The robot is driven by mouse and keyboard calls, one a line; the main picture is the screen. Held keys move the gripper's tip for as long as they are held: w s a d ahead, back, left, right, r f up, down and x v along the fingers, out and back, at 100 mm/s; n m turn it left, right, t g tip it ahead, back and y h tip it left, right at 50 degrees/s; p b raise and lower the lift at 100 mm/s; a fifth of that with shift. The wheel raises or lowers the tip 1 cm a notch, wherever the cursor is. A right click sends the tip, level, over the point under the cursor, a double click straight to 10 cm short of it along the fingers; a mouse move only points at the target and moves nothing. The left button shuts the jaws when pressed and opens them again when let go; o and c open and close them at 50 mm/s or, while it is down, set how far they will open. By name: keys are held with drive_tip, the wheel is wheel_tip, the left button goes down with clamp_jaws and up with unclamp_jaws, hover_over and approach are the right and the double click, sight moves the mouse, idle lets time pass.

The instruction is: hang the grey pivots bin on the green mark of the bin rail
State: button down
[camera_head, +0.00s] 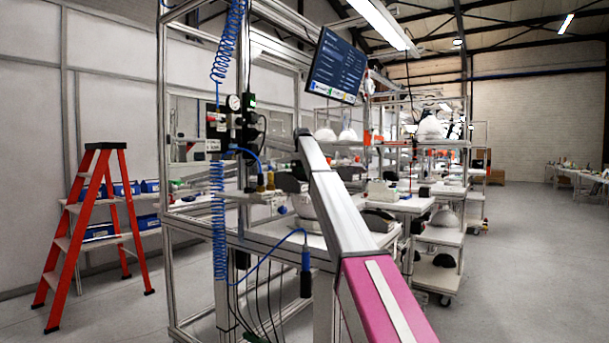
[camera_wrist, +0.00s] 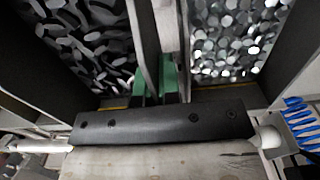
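In the wrist view, two open bins with dark walls are seen close up. The left bin holds dark, flat pieces (camera_wrist: 85,40). The right bin holds shiny grey, rounded pieces (camera_wrist: 232,38); I cannot tell for sure which is the grey pivots bin. A green patch (camera_wrist: 170,80) shows low in the narrow gap between them. A black bar with several screws (camera_wrist: 165,124) crosses the view below the bins.
A blue coiled hose (camera_wrist: 300,122) lies close at the right in the wrist view. A red stepladder (camera_head: 70,245) stands left. The floor at right (camera_head: 530,260) is clear.

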drive_tip(key=shift+w+a, duration=0.4)
drive_tip(key=shift+a, duration=0.15)
drive_tip(key=shift+f, duration=1.15)
drive_tip(key=c, duration=1.2)
unclamp_jaws()
drive_tip(key=shift+c, duration=0.2)
